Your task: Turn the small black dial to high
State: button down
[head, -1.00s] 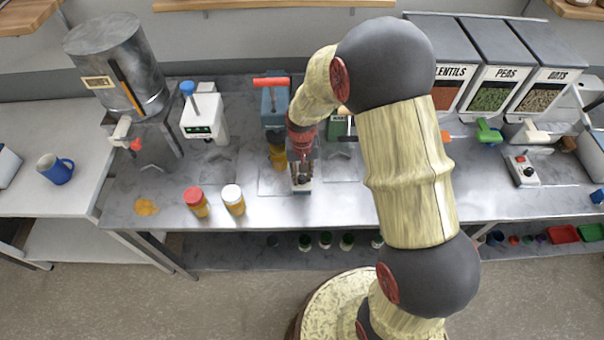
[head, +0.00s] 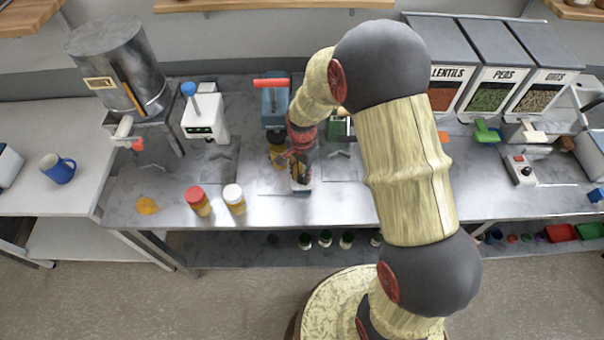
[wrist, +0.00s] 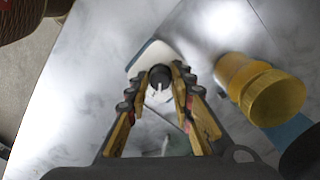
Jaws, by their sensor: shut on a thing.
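The small black dial (wrist: 160,75) sits on a white device with a blue edge (wrist: 150,54) in the wrist view. A pale mark shows on the dial, towards the bottom of that view. My gripper (wrist: 160,78) is shut on the dial, one finger on each side. In the head view my gripper (head: 301,170) is low over the bench, just above the pale device (head: 302,187), and hides the dial and most of the device. No high or low lettering is legible.
An amber cylinder (wrist: 262,88) stands close beside my gripper in the wrist view. Red-capped (head: 198,201) and white-capped (head: 234,199) jars stand to the left on the steel bench (head: 340,207). A blue press with a red handle (head: 274,104) stands behind. The bench front is clear.

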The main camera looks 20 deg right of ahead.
aim_at(302, 176)
jog(key=shift+m, duration=0.6)
jog(key=c, duration=1.5)
grip_release()
jog(key=shift+c, duration=0.2)
jog(key=shift+r, duration=0.15)
notch_tip(302, 176, up, 12)
